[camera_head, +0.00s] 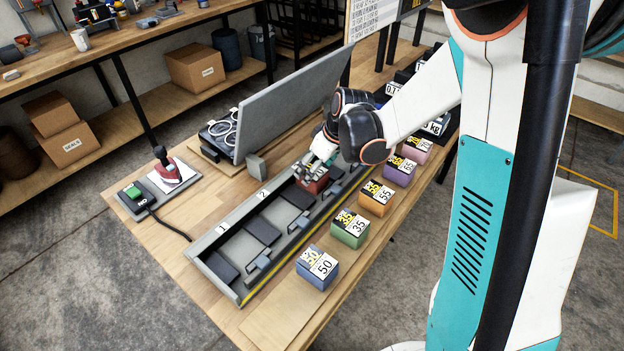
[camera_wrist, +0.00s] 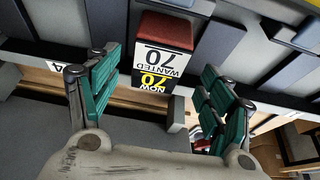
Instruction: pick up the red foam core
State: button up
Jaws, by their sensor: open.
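The red foam core (camera_head: 314,184) is a dark red block in the third bay from the near end of the long grey tray (camera_head: 214,241). In the wrist view the red foam core (camera_wrist: 168,27) shows its red face at the top centre, with a white and black label reading 70 WANTED and NOW 70. My gripper (camera_head: 322,160) is over the block and partly hides it in the head view. In the wrist view my gripper (camera_wrist: 165,100) has its green-padded fingers spread wide. The block appears beyond the fingertips, with nothing held between them.
Blue (camera_head: 317,268), green (camera_head: 350,229), orange (camera_head: 376,198), purple (camera_head: 399,170) and pink (camera_head: 416,149) blocks stand in a row right of the tray. A grey panel (camera_head: 290,103) rises behind it. A joystick box (camera_head: 169,178) and green button (camera_head: 133,192) are on the left.

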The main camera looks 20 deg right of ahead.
jog(key=b+x, duration=0.1)
jog(key=x, duration=0.2)
jog(key=shift+w+f, duration=0.25)
jog(key=shift+f, duration=0.05)
jog(key=shift+r, duration=0.1)
jog(key=c, duration=1.2)
jog(key=shift+o, duration=0.2)
jog(key=shift+r, duration=0.1)
